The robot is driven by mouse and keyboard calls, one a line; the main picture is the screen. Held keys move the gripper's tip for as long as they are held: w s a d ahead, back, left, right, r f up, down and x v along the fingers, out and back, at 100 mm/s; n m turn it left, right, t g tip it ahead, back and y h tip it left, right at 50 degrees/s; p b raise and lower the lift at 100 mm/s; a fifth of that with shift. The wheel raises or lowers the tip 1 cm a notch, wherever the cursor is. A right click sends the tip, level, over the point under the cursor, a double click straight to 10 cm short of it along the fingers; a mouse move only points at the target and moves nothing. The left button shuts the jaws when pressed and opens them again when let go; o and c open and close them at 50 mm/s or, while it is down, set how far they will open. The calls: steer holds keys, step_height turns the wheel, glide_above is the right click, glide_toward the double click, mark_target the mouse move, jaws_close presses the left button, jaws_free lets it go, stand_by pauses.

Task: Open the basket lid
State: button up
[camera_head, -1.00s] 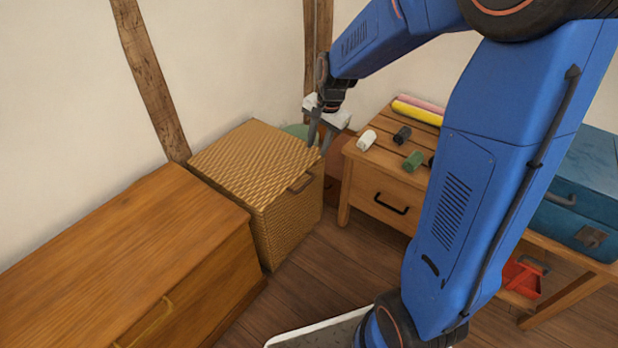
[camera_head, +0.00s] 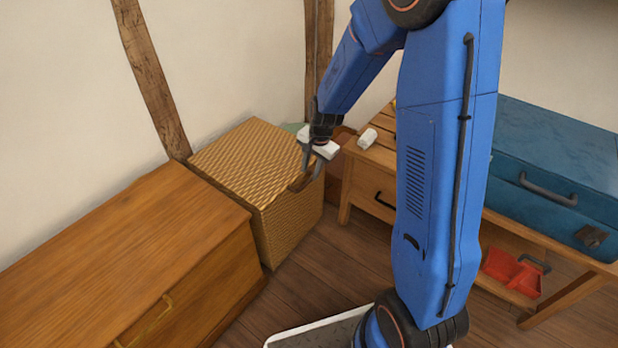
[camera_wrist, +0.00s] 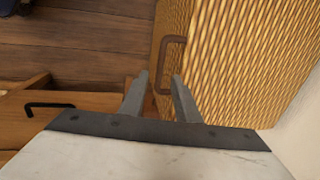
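The woven basket (camera_head: 245,165) stands between the wooden chest and the small table, its lid down. A brown handle (camera_head: 298,184) is at the lid's front edge, partly covered by my gripper in the head view. My gripper (camera_head: 312,172) is at the basket's front right corner, pointing down. In the wrist view, my gripper (camera_wrist: 158,84) has its two fingers apart with nothing between them. The handle (camera_wrist: 172,64) lies just beyond the fingertips, and the woven basket (camera_wrist: 235,60) fills the right side. I cannot tell whether a finger touches the basket.
A wooden chest (camera_head: 120,240) stands left of the basket. A wooden table (camera_head: 370,185) with a drawer stands right of it, bearing a white roll (camera_head: 367,139) and a blue case (camera_head: 555,180). A red dustpan (camera_head: 512,272) sits below. Wooden floor (camera_head: 320,265) is clear in front.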

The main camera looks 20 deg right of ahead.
mark_target(308, 181)
steer(key=shift+w+a+f, duration=0.15)
steer(key=shift+w+f, duration=0.05)
steer(key=shift+f, duration=0.95)
steer(key=shift+w+a+f, duration=0.1)
steer(key=shift+w+f, duration=0.05)
steer(key=shift+f, duration=1)
jaws_close()
